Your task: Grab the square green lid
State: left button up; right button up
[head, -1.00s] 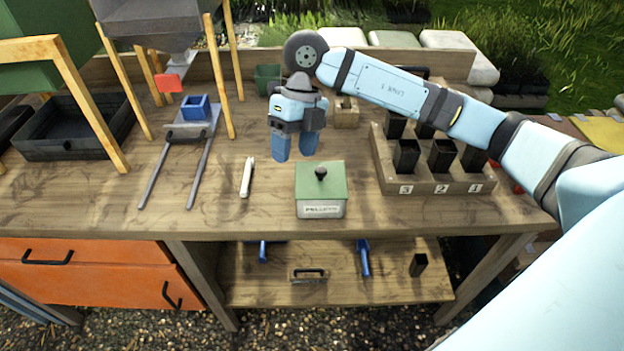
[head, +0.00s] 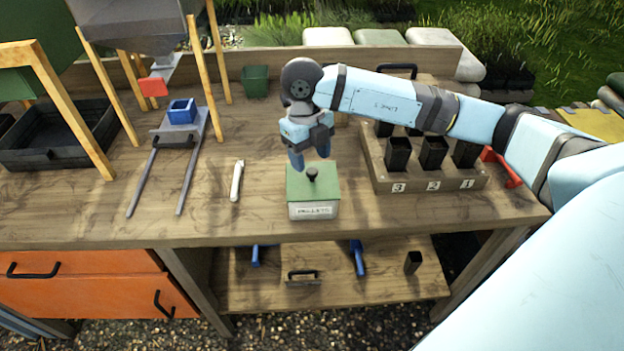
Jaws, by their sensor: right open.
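The square green lid (head: 298,184) with a dark round knob (head: 312,174) sits on a pale box labelled PELLETS (head: 313,211) on the workbench. My right gripper (head: 311,162) points down just above and behind the knob. Its fingers are open, with nothing between them. The fingertips look close to the knob, but I cannot tell whether they touch it. My left gripper is not in view.
A white stick (head: 237,181) lies left of the box. A numbered wooden rack (head: 425,183) with black tubes stands to the right. A blue square cup (head: 182,111) sits on a railed stand at the left. A green pot (head: 255,81) stands at the back.

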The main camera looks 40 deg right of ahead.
aim_at(312, 170)
jog(key=f, duration=0.4)
jog(key=shift+s+f, duration=0.15)
jog(key=shift+s, duration=0.2)
jog(key=c, duration=1)
